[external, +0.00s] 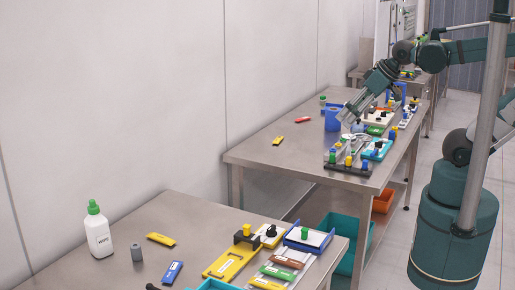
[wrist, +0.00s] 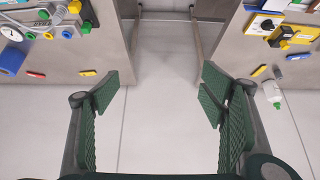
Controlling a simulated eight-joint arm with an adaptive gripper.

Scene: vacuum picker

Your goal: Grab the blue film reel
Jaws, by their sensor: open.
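No blue thing can be made out clearly as a film reel. An upright blue object (external: 333,118), roughly cylindrical, stands on the far table near its back edge and may be the reel. It seems to show in the wrist view (wrist: 11,61) at the left edge. A flat blue block with a pale label (external: 172,272) lies on the near table. My gripper (wrist: 160,90) is open and empty. In the wrist view its fingers are wide apart over bare floor between the two tables. In the external view my gripper (external: 349,114) hangs high, overlapping the far table.
The far table (external: 262,158) holds a red piece (external: 302,119), a yellow piece (external: 278,140) and crowded panels to the right. The near table (external: 200,235) holds a white bottle (external: 98,232), a grey cylinder (external: 136,252) and several coloured panels. A teal bin (external: 345,232) sits below.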

